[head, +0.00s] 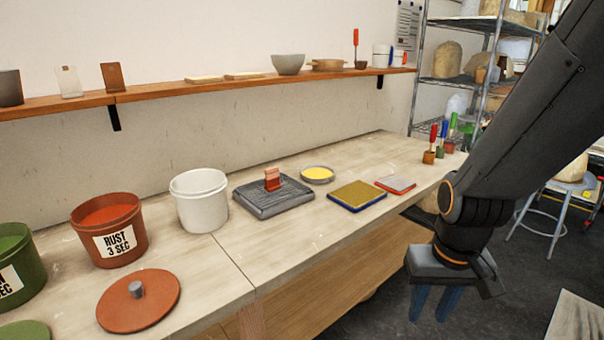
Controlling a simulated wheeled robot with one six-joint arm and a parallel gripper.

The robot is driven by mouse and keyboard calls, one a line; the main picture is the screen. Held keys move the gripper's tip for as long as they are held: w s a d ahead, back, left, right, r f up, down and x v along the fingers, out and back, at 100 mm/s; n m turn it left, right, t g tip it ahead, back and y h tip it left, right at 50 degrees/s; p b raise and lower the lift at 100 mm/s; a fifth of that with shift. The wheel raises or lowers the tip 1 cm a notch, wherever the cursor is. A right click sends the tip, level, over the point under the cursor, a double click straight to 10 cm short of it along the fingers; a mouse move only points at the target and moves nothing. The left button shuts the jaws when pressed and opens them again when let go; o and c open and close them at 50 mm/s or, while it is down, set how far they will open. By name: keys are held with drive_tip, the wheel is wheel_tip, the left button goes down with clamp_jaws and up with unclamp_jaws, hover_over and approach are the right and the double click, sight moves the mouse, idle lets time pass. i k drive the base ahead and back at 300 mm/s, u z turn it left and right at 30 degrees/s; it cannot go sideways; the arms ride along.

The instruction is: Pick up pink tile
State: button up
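A small upright tile (272,178), pinkish at its top and rust-red lower down, stands on a dark grey ribbed slab (262,208) on the table. It is the only pinkish upright tile I can make out. My gripper (431,314) hangs at the right, beyond the table's front edge, with its blue fingers pointing down. The fingers are apart with nothing between them. It is well to the right of the tile and not touching it.
On the table (330,227) stand a rust bucket (130,256), a white bucket (200,222), a green bucket (15,285), a rust lid (110,310), a yellow dish (317,180), a yellow-topped pad (357,196), a red-edged pad (395,190) and brushes. A wooden shelf (215,92) runs above.

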sight(272, 175)
drive_tip(key=z, duration=0.15)
drive_tip(key=i, duration=0.65)
drive_tip(key=u, duration=0.65)
drive_tip(key=i, duration=0.5)
drive_tip(key=u, duration=0.6)
